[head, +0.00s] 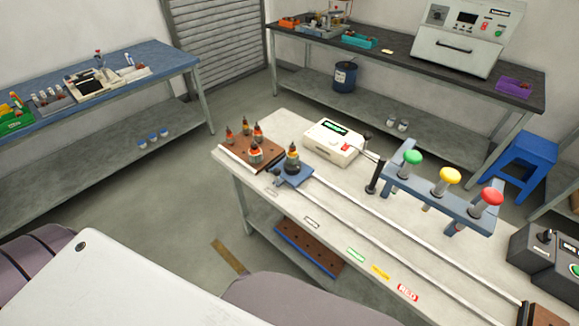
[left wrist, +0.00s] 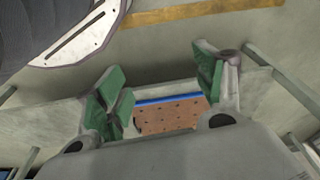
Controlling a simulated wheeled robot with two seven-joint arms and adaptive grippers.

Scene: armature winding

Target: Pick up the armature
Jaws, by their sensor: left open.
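Several armatures, dark with orange-copper windings and thin upright shafts, stand on a brown board (head: 236,153) at the near table's left end; one of them (head: 246,127) is at its back. Another armature (head: 292,160) stands upright on a blue carriage (head: 290,180) at the left end of the rails. My left gripper (left wrist: 163,85) is open and empty in the left wrist view, its two green-padded fingers spread apart. No armature shows in that view. The left gripper is not visible in the head view, and my right gripper is in neither view.
A white box (head: 333,145) and a stand with green, yellow and red knobs (head: 440,190) are behind the rails. A brown perforated board (head: 308,252) lies on the lower shelf; it also shows between my left fingers (left wrist: 172,116). Benches line the walls.

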